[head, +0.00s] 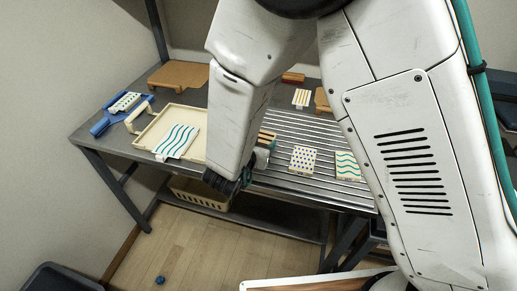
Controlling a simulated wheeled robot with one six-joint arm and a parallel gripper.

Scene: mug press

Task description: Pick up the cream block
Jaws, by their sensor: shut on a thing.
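My gripper (256,166) is low over the front of the metal table, just right of the tray, and is partly hidden behind my own arm. It is shut on a small cream block (262,151), of which only a little shows beside the dark and teal gripper parts. Whether the block touches the table or hangs clear of it cannot be told from this view.
Left of my arm is a cream tray (150,134) with a wavy-patterned card (177,141). Right of my gripper lie a dotted card (302,160) and a green wavy card (347,165) on ribbed metal. A brown board (180,75) lies at the back; a basket (198,194) sits below.

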